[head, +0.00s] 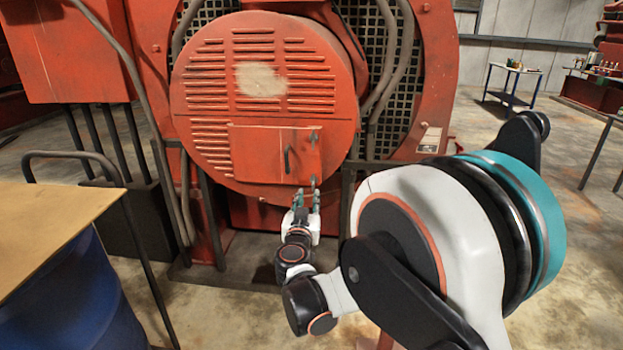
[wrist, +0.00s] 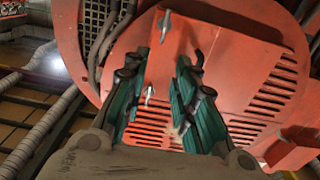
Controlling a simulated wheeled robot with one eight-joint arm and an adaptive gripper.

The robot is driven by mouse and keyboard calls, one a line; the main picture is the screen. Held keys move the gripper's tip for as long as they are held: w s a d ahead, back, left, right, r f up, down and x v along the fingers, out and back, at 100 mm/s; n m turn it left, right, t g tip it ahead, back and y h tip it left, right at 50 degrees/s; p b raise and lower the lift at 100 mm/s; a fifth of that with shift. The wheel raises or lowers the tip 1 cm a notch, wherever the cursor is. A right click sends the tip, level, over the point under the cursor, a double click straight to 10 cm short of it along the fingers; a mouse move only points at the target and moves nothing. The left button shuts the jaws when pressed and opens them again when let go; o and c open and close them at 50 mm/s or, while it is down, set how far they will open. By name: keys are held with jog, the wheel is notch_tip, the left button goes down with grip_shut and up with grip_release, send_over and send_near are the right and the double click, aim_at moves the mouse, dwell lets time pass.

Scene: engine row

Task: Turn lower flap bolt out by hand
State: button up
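The red flap (head: 262,155) is a rectangular panel low on the round louvred cover, with a dark handle (head: 287,160). The lower flap bolt (head: 313,181) is a small grey wing bolt at its lower right corner. The wrist view is turned over, so this bolt (wrist: 165,25) appears near the top there. The upper flap bolt (head: 313,138) shows lower down (wrist: 149,94), between the fingers in the picture. My gripper (head: 307,193) is just below the lower bolt in the head view. Its teal fingers (wrist: 163,57) are apart with nothing between them; I cannot tell whether they touch the bolt.
The round red cover (head: 205,120) and its housing fill the space ahead. Pipes (head: 400,60) run beside it. A tan-topped table (head: 50,225) and blue drum (head: 75,300) stand at the left. Open floor (head: 500,130) lies at the right.

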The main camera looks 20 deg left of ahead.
aim_at(313, 177)
jog(key=b+x, duration=0.1)
jog(key=x, duration=0.5)
jog(key=b+x, duration=0.2)
jog(key=x, duration=0.5)
jog(key=shift+w+a, duration=0.25)
jog(key=shift+a, duration=0.05)
grip_shut()
